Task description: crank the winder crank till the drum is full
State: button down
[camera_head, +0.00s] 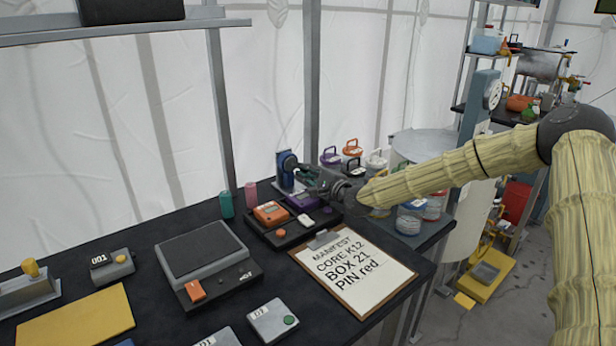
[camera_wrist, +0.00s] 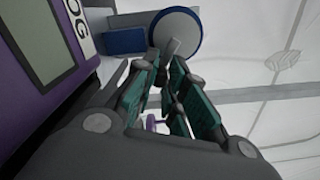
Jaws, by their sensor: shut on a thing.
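The winder (camera_head: 285,183) is a blue upright post with a round dark blue drum or disc at its top, near the back edge of the dark table. In the wrist view the blue disc (camera_wrist: 185,28) fills the top middle, and the grey winder crank (camera_wrist: 173,46) stands out in front of it. My gripper (camera_head: 302,171) reaches in from the right. In the wrist view its teal-padded fingers (camera_wrist: 167,65) close around the crank's end. The fingers partly hide the crank. I cannot tell how full the drum is.
A black tray with an orange device (camera_head: 270,213) and a purple device (camera_head: 304,200) sits just in front of the winder. The purple device is close beside my gripper in the wrist view (camera_wrist: 30,75). A manifest clipboard (camera_head: 353,270) lies nearer. Lidded jars (camera_head: 352,148) stand behind right.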

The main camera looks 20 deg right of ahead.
jog(key=shift+f+m, duration=0.1)
jog(key=shift+m, duration=0.2)
jog(key=c, duration=1.4)
grip_release()
jog(key=shift+d, duration=0.1)
jog(key=shift+s, duration=0.15)
jog(key=shift+v, duration=5.85)
jog(key=shift+d, duration=0.1)
